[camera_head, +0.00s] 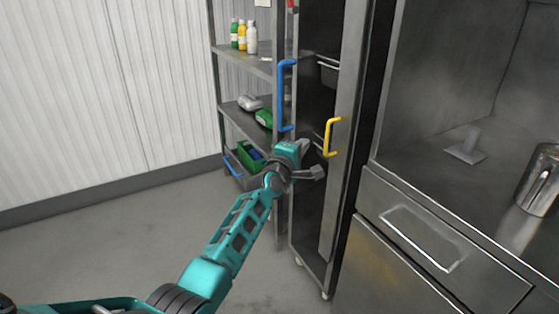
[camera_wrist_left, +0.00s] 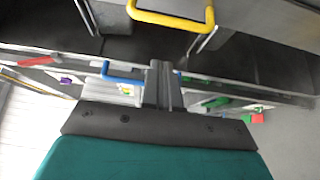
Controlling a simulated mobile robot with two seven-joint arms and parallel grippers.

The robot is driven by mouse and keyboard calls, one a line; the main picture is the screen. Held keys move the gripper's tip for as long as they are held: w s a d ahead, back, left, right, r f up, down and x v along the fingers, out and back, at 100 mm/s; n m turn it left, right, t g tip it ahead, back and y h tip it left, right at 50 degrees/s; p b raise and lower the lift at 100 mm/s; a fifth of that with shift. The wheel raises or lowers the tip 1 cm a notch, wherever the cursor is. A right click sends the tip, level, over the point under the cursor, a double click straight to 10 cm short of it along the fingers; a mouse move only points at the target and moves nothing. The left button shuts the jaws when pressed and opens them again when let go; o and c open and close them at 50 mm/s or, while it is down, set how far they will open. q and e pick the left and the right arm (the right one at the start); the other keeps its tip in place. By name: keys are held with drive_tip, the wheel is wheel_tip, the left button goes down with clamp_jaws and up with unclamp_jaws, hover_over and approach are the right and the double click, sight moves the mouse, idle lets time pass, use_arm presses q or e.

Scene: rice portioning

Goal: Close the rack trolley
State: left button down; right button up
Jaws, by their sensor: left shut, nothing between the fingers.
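The rack trolley (camera_head: 343,200) is a tall, narrow steel unit on casters, left of the steel counter. Its dark interior shows between its upright edges, so it stands at least partly open. A yellow handle (camera_head: 331,137) is on its right upright and a blue handle (camera_head: 282,95) on the left upright. My left gripper (camera_head: 319,172) is shut and empty, just below the yellow handle, apart from it. In the left wrist view the shut fingers (camera_wrist_left: 164,85) point toward the trolley, with the yellow handle (camera_wrist_left: 170,20) beyond and the blue handle (camera_wrist_left: 122,77) to their left.
A steel shelf rack (camera_head: 240,105) with bottles and green and grey items stands behind on the left. The steel counter (camera_head: 420,180) with drawers is at the right, holding a metal pot (camera_head: 537,183). The grey floor (camera_head: 130,240) at left is clear.

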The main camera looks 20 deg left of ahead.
use_arm(q)
drive_tip(key=s+d+f+m+g+p, duration=0.1)
drive_tip(key=s+f+m, duration=0.4)
drive_tip(key=s, duration=0.8)
drive_tip(key=s+d+f+m+g+p, duration=0.2)
drive_tip(key=s+f+m, duration=0.3)
drive_tip(key=s, duration=0.8)
drive_tip(key=s+d+f+m+g+p, duration=0.2)
drive_tip(key=s+f+m+g+p, duration=0.2)
drive_tip(key=s+m, duration=0.5)
drive_tip(key=s+f, duration=0.2)
drive_tip(key=s, duration=0.3)
drive_tip(key=shift+m+h, duration=0.4)
use_arm(e)
drive_tip(key=shift+h, duration=0.5)
drive_tip(key=d+r, duration=0.1)
drive_tip(key=s+d+r, duration=0.1)
drive_tip(key=d+r, duration=0.1)
drive_tip(key=shift+d+r, duration=0.1)
drive_tip(key=shift+r, duration=0.2)
drive_tip(key=shift+s, duration=0.15)
use_arm(q)
drive_tip(key=c, duration=1.9)
unclamp_jaws()
